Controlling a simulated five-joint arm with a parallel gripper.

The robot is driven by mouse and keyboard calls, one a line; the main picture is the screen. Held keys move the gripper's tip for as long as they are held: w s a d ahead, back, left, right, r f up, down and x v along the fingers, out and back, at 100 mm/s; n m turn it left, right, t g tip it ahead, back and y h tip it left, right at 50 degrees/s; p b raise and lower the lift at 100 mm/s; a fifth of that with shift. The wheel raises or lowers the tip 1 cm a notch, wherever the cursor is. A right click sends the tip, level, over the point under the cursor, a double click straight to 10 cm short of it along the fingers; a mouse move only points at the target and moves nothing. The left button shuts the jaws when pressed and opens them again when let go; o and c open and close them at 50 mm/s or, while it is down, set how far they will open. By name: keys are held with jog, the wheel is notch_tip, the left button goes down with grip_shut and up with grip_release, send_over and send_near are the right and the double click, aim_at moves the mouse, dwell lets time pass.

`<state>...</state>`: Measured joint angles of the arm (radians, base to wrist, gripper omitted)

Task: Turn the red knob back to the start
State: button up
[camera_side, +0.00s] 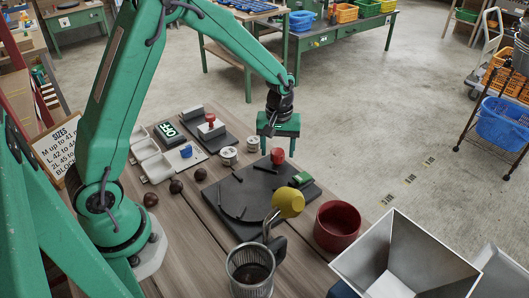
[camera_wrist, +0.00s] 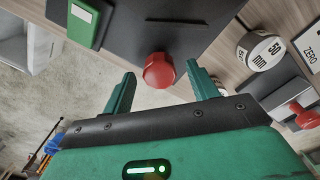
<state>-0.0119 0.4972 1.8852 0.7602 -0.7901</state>
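The red knob (camera_side: 278,157) stands at the back edge of a dark board (camera_side: 222,205). It also shows in the wrist view (camera_wrist: 158,72), as a faceted red cap. My gripper (camera_side: 278,151) is open above the back of the board, its two fingers pointing down. In the wrist view the fingertips (camera_wrist: 160,72) lie on either side of the knob, with a visible gap on each side. I cannot tell how deep the fingers reach around it. A green block (camera_side: 301,179) sits on the board to the right of the knob, and also shows in the wrist view (camera_wrist: 85,22).
A second red knob (camera_side: 210,119) stands on a dark plate farther left.

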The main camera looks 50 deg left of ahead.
aim_at(278, 151)
jog(key=shift+r, duration=3.95)
jog(key=s+r+m+t, duration=0.3)
jog(key=s+r+m, duration=0.1)
jog(key=s+r, duration=0.55)
jog(key=s+r+m+t, duration=0.2)
jog(key=s+m, duration=0.3)
jog(key=s, duration=0.7)
jog(key=shift+s+d+r+t, duration=0.2)
jog(key=shift+d+r+t, duration=0.1)
jog(key=shift+r, duration=0.1)
